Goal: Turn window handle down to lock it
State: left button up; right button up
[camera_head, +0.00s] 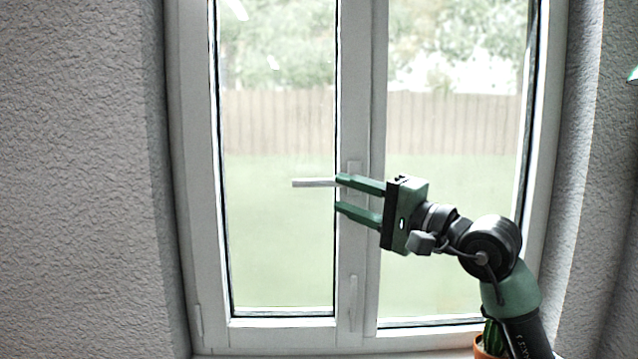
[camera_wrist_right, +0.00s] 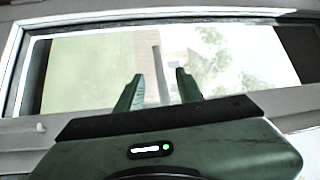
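The window handle (camera_head: 314,183) is a light grey lever on the window's middle post. It points left, about horizontal, from its base plate (camera_head: 354,170). My right gripper (camera_head: 338,193) is open in front of the middle post, its upper finger overlapping the right part of the handle in the head view. In the right wrist view the grey handle bar (camera_wrist_right: 160,75) shows between the two open green fingers (camera_wrist_right: 158,86), with gaps beside it. I cannot tell whether a finger touches it. My left gripper is in neither view.
The white window frame (camera_head: 190,200) holds two glass panes and both sashes look closed. A cactus in an orange pot (camera_head: 485,352) stands at the bottom right, partly behind my right arm. Rough grey walls (camera_head: 80,180) flank the window. The space left of the handle is clear.

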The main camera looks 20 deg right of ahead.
aim_at(322, 185)
jog(key=shift+h, duration=0.3)
jog(key=p+x, duration=0.1)
jog(key=x, duration=0.1)
jog(key=p+x, duration=0.1)
jog(key=x, duration=0.1)
jog(key=p+x, duration=0.1)
jog(key=x, duration=0.1)
jog(key=shift+w+d+r, duration=0.1)
jog(key=shift+w+r, duration=0.15)
jog(key=shift+w, duration=0.15)
jog(key=shift+w+a+p, duration=0.25)
jog(key=shift+w+p, duration=0.1)
jog(key=shift+w, duration=0.15)
jog(key=shift+f, duration=0.1)
grip_shut()
